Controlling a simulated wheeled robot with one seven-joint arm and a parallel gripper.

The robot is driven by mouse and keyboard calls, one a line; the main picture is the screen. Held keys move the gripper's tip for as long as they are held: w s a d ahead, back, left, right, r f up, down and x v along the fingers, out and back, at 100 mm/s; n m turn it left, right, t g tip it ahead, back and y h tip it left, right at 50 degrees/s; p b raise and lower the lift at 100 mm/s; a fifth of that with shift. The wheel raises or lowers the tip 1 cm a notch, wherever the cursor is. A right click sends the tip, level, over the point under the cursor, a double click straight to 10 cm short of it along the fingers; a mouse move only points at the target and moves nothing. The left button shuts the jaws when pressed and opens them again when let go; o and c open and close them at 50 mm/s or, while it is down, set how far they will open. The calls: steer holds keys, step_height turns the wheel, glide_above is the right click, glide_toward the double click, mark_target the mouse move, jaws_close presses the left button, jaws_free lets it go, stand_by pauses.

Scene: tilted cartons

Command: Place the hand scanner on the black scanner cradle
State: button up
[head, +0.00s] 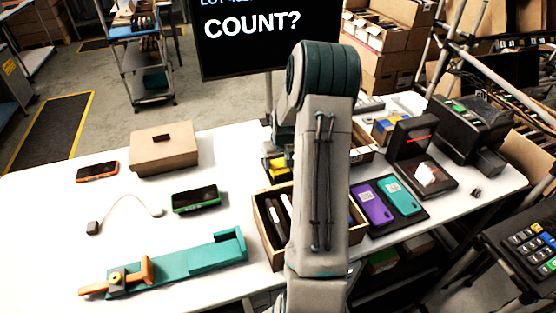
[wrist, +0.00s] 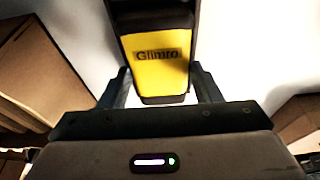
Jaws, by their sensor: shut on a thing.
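The hand scanner, yellow and black with the word "Glimro" (wrist: 158,62), is between the two fingers of my gripper (wrist: 160,88) in the wrist view. My gripper is shut on it. In the head view a yellow part (head: 277,166) shows just left of my arm, over the table's middle; my arm hides most of it and the fingers. I cannot pick out the black scanner cradle for certain. A black L-shaped stand (head: 412,140) with red light lines and a crumpled white thing on its base stands at the right; it may be another device.
An open box (head: 263,222) with dark items stands beside my arm. A black tray (head: 402,224) holds purple and teal phones. A carton (head: 164,148), a green-edged device (head: 195,199) and a teal fixture (head: 203,258) lie left. A black printer (head: 470,128) stands right. The left table surface has free room.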

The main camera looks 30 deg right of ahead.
steer(key=shift+f, duration=0.2)
steer(key=o, duration=0.9)
steer(key=shift+r, duration=0.1)
